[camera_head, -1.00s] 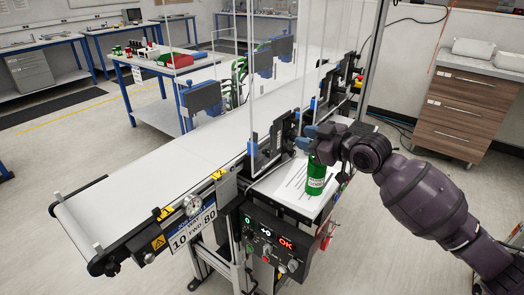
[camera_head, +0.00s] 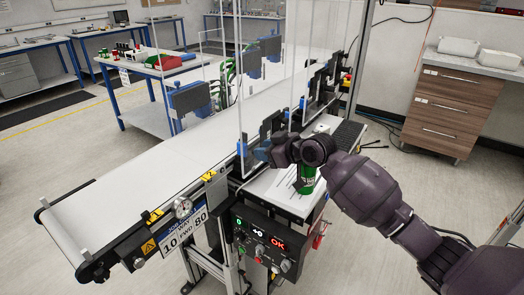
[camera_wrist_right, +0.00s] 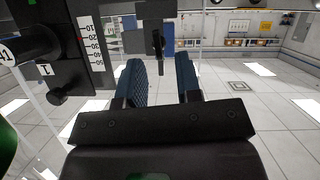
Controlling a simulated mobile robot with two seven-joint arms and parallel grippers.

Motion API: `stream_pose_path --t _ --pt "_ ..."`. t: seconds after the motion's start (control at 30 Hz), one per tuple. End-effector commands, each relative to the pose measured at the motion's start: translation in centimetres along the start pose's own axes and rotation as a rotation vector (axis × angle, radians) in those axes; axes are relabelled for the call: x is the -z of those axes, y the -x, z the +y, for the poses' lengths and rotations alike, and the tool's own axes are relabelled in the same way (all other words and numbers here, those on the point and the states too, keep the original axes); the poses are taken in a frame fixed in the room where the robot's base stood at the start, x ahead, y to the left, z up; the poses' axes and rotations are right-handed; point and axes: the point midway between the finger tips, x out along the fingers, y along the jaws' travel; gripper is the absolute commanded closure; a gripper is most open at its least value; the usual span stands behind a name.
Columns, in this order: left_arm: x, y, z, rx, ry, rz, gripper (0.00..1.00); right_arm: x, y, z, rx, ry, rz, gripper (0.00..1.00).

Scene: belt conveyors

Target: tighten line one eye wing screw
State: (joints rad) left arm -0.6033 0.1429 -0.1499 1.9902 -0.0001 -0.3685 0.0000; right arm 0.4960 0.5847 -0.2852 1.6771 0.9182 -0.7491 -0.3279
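My right gripper (camera_head: 262,153) is beside the black bracket at the near side of the belt, in front of the clear guard. In the right wrist view its two blue fingers (camera_wrist_right: 160,82) stand apart with nothing clearly held between them. A dark, narrow upright part (camera_wrist_right: 158,40) with a thin stem shows just beyond the gap between the fingertips. It may be the eye wing screw, but I cannot tell for sure. A black block marked 1 (camera_wrist_right: 45,72), with a knob (camera_wrist_right: 68,92) and a scale (camera_wrist_right: 93,42), is at the left. My left gripper is out of view.
The white belt conveyor (camera_head: 130,205) runs diagonally. A green can (camera_head: 305,182) stands on the side shelf, partly hidden by my right arm. Another black and blue bracket (camera_head: 188,100) stands on the far side.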

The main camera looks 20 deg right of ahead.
Motion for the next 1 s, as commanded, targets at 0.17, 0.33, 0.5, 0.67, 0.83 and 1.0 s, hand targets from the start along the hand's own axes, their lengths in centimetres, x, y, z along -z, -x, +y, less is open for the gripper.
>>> stream_pose_path --t 0.17,0.33,0.5,0.67,0.83,1.0 --pt "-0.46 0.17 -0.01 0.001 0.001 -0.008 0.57 0.01 -1.18 -0.02 0.000 0.000 0.000 0.68" --pt "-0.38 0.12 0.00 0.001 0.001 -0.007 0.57 -0.01 -1.38 -0.04 0.000 0.000 -0.001 0.68" --pt "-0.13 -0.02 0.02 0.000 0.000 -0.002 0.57 0.00 -1.36 -0.04 0.000 0.000 0.000 0.71" --pt "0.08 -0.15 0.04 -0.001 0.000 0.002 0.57 0.00 -1.35 -0.04 0.000 0.000 0.000 0.96" --pt "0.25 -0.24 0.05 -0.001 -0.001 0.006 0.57 0.00 -1.34 -0.03 0.000 0.000 0.000 1.00" --pt "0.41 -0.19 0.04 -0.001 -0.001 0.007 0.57 0.05 -1.32 0.11 0.021 -0.050 0.000 1.00"
